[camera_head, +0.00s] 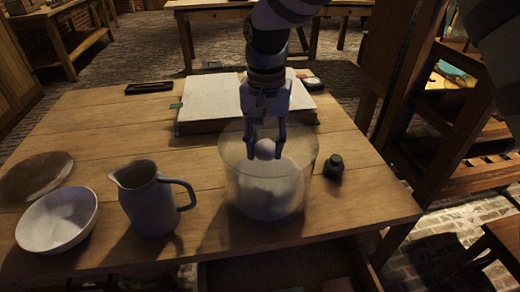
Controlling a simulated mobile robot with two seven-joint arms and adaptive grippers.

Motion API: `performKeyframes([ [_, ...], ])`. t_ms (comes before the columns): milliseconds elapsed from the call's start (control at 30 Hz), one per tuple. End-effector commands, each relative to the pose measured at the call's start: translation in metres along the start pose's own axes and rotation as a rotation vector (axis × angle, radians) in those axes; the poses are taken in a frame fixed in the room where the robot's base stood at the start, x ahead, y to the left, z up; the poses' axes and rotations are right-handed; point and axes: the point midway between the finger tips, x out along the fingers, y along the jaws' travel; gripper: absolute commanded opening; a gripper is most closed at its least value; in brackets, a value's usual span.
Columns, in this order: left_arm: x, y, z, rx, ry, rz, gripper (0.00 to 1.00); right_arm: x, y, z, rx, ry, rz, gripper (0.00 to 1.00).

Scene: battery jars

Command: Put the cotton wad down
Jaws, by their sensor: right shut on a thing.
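The cotton wad (265,149) is a small whitish ball held between the fingertips of my right gripper (265,150). The gripper points down and is shut on it. The wad shows at the mouth of a wide, clear glass jar (243,193); I cannot tell exactly how deep it is relative to the rim. Pale white material (268,198) fills the lower part of the jar. My left gripper is not in view.
A grey pitcher (149,203), a white bowl (57,221) and a brown round plate (36,174) stand left of the jar. A small dark bottle (333,167) is to its right. A large open book (205,101) lies behind. Bare wooden table (100,125) shows at the back left.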

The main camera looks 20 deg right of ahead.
Motion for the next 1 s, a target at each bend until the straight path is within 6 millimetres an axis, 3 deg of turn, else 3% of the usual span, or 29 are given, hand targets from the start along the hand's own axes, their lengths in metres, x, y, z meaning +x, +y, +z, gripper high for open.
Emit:
performKeyframes([
  [133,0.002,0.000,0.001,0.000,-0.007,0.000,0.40,0.013,0.006,-0.008,0.002,-0.002,0.000,0.08],
  [300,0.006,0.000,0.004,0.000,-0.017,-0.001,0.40,0.043,0.007,-0.009,-0.001,-0.001,0.001,0.08],
  [667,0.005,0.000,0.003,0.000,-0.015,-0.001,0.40,0.046,0.006,-0.009,0.000,0.002,-0.002,0.08],
  [700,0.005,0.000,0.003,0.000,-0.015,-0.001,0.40,0.046,0.006,-0.009,0.000,0.003,-0.003,0.43],
  [733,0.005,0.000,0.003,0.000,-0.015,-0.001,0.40,0.046,0.006,-0.009,0.000,0.003,-0.003,0.50],
  [767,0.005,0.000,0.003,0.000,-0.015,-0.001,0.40,0.046,0.006,-0.009,0.000,0.003,-0.003,0.54],
  [1000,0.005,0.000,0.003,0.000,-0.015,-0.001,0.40,0.046,0.006,-0.009,0.000,0.003,-0.003,0.54],
])
